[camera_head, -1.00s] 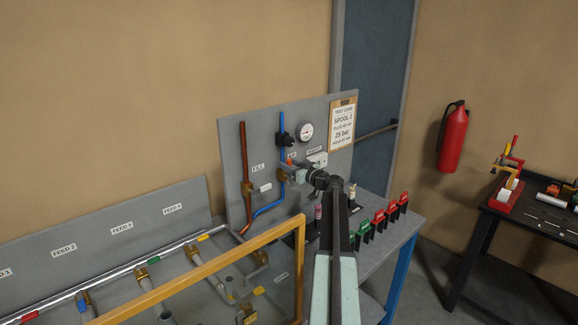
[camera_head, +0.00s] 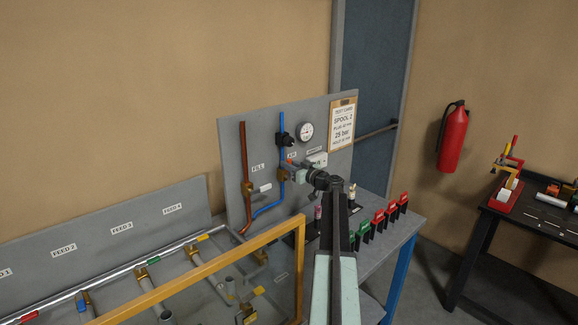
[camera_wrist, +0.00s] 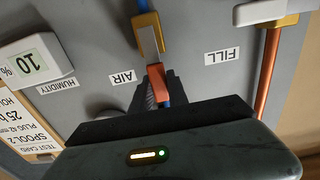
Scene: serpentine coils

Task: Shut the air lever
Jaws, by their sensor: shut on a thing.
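The air lever (camera_wrist: 156,80) has an orange-red end and a bare metal shank. It joins a brass valve (camera_wrist: 147,22) on the blue pipe, beside the AIR label (camera_wrist: 123,78). In the wrist view, which is upside down against the panel, the lever lies roughly along the pipe. My gripper (camera_wrist: 155,92) is shut on the lever's coloured end, and its dark jaws hide part of it. In the head view my gripper (camera_head: 300,173) is at the panel, in front of the blue pipe (camera_head: 282,130).
The fill valve lever (camera_head: 262,188) is close by at left, on the copper pipe (camera_head: 243,150). A humidity display (camera_wrist: 35,58) is beside the AIR label. Red and green clips (camera_head: 380,220) stand on the bench.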

